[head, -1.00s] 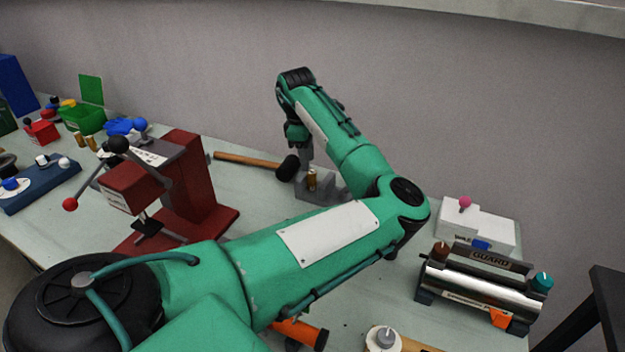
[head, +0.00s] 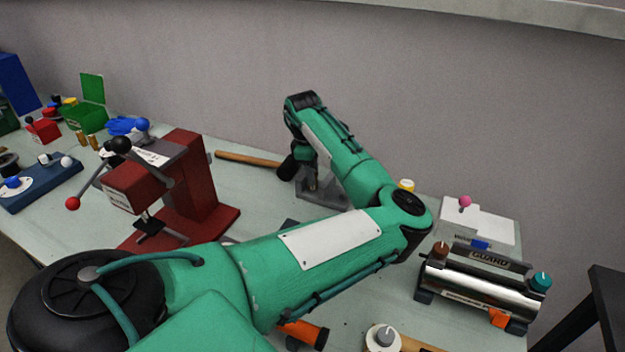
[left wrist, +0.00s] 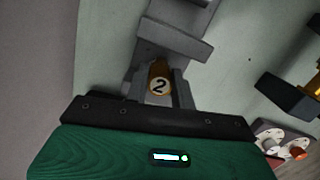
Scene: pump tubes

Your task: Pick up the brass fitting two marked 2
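The brass fitting two (left wrist: 159,80), with a black 2 on a white patch, shows in the left wrist view at the grey holder block (left wrist: 178,42). My left gripper (left wrist: 158,93) has its grey fingers on either side of the fitting. The fingers look open, with narrow gaps to it; contact is not clear. In the head view the left gripper (head: 311,180) is low at the grey holder (head: 330,196) near the back wall, and the gripper and forearm cover the fitting. My right gripper is not in view.
A dark red press (head: 190,190) stands left of the holder, with a wooden-handled hammer (head: 248,159) behind. A metal cylinder unit (head: 480,287) and white box (head: 480,225) stand right. Two brass pieces (head: 88,140) stand far left by the green bin (head: 84,119).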

